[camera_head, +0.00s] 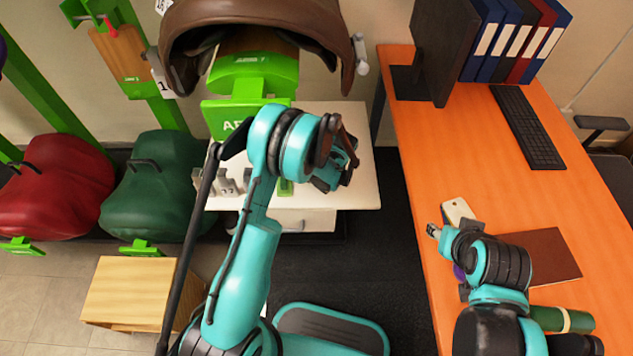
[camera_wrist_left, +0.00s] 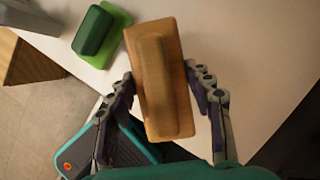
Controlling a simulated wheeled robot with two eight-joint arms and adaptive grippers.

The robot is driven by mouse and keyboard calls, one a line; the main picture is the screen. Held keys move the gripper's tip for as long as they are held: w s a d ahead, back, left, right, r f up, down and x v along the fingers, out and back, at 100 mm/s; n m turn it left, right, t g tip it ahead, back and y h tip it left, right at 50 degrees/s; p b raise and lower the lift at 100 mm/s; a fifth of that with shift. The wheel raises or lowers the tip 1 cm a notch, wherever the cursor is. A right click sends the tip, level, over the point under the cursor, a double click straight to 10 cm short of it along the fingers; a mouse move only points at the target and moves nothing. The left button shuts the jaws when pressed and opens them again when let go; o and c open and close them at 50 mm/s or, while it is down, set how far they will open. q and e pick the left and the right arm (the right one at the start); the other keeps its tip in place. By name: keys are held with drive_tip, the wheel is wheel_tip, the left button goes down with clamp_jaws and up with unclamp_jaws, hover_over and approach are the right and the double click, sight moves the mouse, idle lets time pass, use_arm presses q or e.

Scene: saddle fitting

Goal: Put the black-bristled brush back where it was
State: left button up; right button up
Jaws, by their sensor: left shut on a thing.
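My left gripper (camera_wrist_left: 158,78) is shut on a wooden brush (camera_wrist_left: 163,105), with one finger on each long side. The brush's wooden back and raised grip face the left wrist camera; its bristles are hidden, so their colour cannot be told. In the head view, my left gripper (camera_head: 343,168) is over the white table (camera_head: 355,125), and the arm hides most of the brush. My right gripper (camera_head: 436,232) is above the orange desk's near left part, beside a small pale object (camera_head: 457,211). Its jaw opening is unclear.
A dark green block (camera_wrist_left: 92,31) on a bright green base lies on the white table. Small grey weights (camera_head: 230,186) stand at its left. A brown saddle (camera_head: 258,22) hangs above. The orange desk (camera_head: 440,150) is right, with a keyboard (camera_head: 527,127) and a green roll (camera_head: 562,319).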

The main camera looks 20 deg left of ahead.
use_arm(q)
drive_tip(key=shift+w+a+f, duration=0.1)
drive_tip(key=shift+a+f, duration=0.1)
wheel_tip(320, 180, down, 4)
drive_tip(key=shift+b, duration=1.1)
drive_tip(key=shift+r, duration=0.1)
drive_tip(key=o, duration=1)
drive_tip(key=shift+o, duration=0.2)
